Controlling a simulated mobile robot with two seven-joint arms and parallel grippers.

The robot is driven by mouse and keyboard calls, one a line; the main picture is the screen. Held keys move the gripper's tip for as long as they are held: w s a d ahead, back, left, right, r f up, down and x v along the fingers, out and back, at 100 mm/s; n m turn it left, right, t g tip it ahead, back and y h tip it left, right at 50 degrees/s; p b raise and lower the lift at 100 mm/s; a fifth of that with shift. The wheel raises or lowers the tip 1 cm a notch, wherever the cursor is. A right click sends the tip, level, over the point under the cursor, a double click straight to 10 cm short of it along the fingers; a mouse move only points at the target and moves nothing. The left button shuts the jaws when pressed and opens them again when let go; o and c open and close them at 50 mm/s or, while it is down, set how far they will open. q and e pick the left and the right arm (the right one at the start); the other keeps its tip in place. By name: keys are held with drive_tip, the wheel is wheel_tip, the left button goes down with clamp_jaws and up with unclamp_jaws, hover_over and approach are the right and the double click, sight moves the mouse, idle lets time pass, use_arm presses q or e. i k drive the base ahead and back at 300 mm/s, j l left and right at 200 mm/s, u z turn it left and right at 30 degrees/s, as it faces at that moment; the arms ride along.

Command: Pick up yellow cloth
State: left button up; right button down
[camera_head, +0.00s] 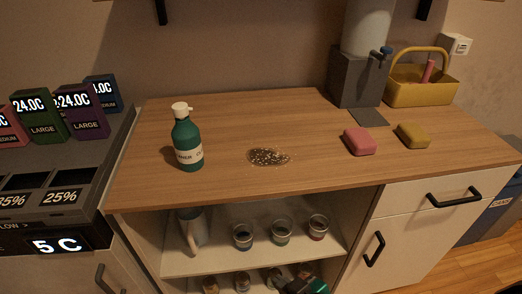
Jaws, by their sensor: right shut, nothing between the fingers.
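The yellow cloth (413,136) looks like a small, folded, rounded block. It lies on the right part of the wooden counter, just right of a similar pink block (359,141), with a gap between them. My right gripper (300,284) shows only as a small dark shape at the bottom edge, in front of the lower shelf. It is shut and empty, low and well away from the cloth. My left gripper is not in view.
A green pump bottle (188,142) stands on the counter's left, beside a speckled dark spill (268,157). A grey dispenser (357,78) and a yellow basket (421,90) stand behind the cloth. Cups (282,232) stand on the open shelf below. The counter's front middle is clear.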

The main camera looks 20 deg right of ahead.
sight(413, 135)
drive_tip(key=z, duration=1.85)
